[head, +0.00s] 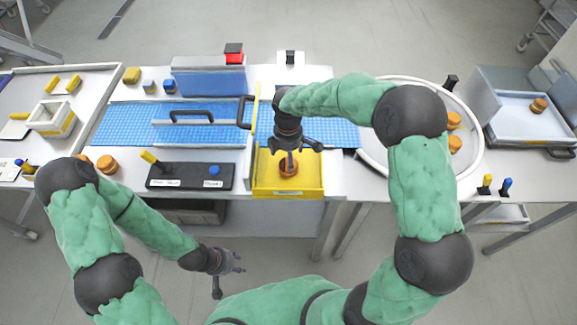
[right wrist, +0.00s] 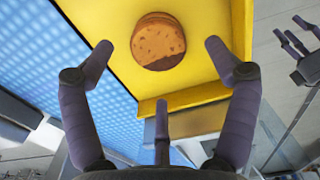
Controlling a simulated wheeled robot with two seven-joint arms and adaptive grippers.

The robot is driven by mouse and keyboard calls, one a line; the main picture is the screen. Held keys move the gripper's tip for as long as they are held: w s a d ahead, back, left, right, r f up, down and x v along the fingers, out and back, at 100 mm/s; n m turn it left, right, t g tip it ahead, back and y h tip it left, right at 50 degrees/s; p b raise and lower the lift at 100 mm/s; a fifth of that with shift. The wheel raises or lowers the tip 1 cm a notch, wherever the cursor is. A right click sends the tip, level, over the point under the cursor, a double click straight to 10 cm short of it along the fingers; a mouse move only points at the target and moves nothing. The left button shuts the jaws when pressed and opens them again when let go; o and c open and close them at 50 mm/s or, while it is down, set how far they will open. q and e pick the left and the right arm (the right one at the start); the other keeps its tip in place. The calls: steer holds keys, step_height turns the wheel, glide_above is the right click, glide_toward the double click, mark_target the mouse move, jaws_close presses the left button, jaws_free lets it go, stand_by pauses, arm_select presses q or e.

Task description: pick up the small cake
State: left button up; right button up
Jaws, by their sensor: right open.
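A small round brown cake (head: 289,168) lies in the yellow tray (head: 262,188) at the middle of the counter. In the right wrist view the cake (right wrist: 158,42) shows whole on the yellow floor of the tray (right wrist: 196,62), ahead of the fingers. My right gripper (head: 290,158) is above the cake, pointing down, and partly covers it in the head view. Its fingers (right wrist: 160,80) are spread wide, with nothing between them. My left gripper (head: 236,263) hangs empty in front of the counter, away from the cake, its fingers apart.
Similar round cakes lie at the left (head: 106,164), on the white round tray (head: 478,150) at the right, and in the far right tray (head: 538,105). A black switch panel (head: 190,182) is left of the yellow tray. A blue conveyor (head: 130,125) runs behind, with black handles.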

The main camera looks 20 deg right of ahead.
step_height(320, 180, down, 5)
steer(key=shift+d+f+b, duration=0.1)
steer(key=shift+d+b, duration=0.05)
steer(key=shift+b, duration=0.45)
steer(key=c, duration=0.9)
